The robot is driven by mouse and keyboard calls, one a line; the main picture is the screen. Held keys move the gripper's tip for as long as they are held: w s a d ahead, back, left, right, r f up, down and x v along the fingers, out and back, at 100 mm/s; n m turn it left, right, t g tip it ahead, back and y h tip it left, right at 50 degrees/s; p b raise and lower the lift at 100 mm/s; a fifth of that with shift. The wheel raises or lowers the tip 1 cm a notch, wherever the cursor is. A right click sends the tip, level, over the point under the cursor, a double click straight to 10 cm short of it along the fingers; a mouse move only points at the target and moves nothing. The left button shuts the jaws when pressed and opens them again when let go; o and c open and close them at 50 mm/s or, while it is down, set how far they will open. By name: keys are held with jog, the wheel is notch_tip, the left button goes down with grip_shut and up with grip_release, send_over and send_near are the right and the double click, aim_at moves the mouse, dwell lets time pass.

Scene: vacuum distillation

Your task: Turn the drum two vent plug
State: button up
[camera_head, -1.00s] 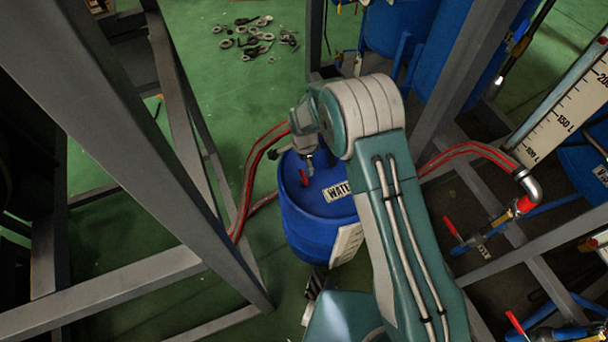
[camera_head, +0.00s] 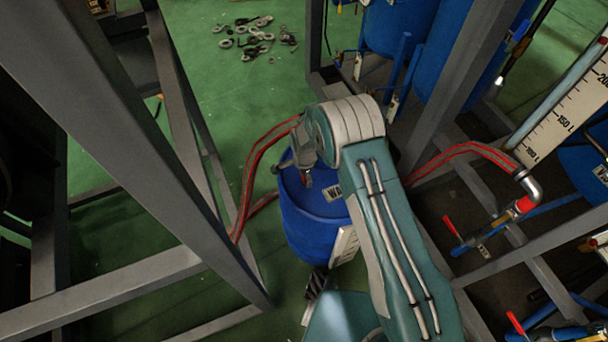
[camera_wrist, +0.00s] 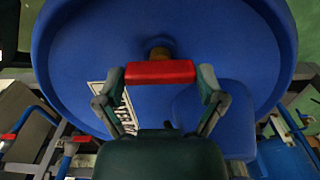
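The vent plug, a red bar handle (camera_wrist: 160,72) on a short brass stem (camera_wrist: 159,52), stands on top of the blue drum (camera_head: 318,230). The drum top (camera_wrist: 215,50) fills the upper wrist view. My gripper (camera_head: 304,178) is down at the drum top in the head view and mostly hides the plug. In the wrist view my gripper (camera_wrist: 162,75) has one finger at each end of the red handle, which lies between them. I see hardly any gap, but cannot tell whether the fingers press on it.
A partly covered white label (camera_wrist: 118,105) lies on the drum top. Red hoses (camera_head: 250,180) run behind the drum. Grey frame posts (camera_head: 120,130) stand left, and another post (camera_head: 455,85) stands right. Loose metal parts (camera_head: 255,35) lie on the green floor.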

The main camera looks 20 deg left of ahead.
jog(key=shift+n, duration=0.4)
jog(key=n, duration=0.4)
jog(key=shift+n, duration=0.3)
jog(key=n, duration=0.6)
jog(key=shift+w+a, duration=0.1)
jog(key=n, duration=0.6)
jog(key=shift+n, duration=0.4)
jog(key=n, duration=0.5)
jog(key=shift+n, duration=0.4)
jog(key=o, duration=0.8)
